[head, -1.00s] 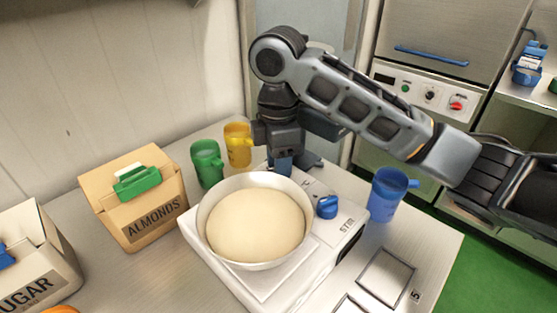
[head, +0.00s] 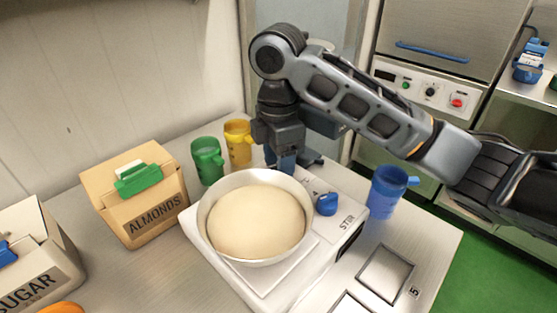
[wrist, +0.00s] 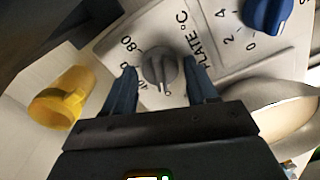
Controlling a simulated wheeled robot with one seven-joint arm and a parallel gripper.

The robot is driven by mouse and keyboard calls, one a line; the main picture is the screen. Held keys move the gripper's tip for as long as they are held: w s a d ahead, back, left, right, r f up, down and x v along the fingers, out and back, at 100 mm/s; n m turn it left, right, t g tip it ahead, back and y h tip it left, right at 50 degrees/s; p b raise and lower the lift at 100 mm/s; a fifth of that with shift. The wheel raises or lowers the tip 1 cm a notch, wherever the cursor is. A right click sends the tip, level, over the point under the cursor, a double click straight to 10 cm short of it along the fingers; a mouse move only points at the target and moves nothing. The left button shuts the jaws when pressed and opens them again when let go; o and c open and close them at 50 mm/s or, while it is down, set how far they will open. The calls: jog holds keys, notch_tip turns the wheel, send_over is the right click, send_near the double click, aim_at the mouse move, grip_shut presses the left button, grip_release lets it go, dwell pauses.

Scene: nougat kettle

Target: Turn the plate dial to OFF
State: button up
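The plate dial (wrist: 159,67) is a grey knob in the wrist view, on a pale panel marked "PLATE °C" with an "80" at its upper left. Its other marks are partly hidden, and I cannot tell which mark it points to. My gripper (wrist: 161,88) is open, with one blue finger on the left of the knob and the other on its right, gaps showing on both sides. In the head view my gripper (head: 284,163) points down behind the bowl's rim, and the plate dial is hidden there.
A blue stir dial (head: 326,204) sits beside the plate dial on the white unit (head: 345,222). A white bowl (head: 206,232) of dough stands on the unit. Yellow (head: 238,143), green (head: 207,160) and blue (head: 386,192) mugs stand close by. An almonds box (head: 155,222) is at left.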

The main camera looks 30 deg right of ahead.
jog(key=shift+o, duration=1.2)
jog(key=shift+r+p, duration=0.35)
jog(key=shift+r, duration=3.5)
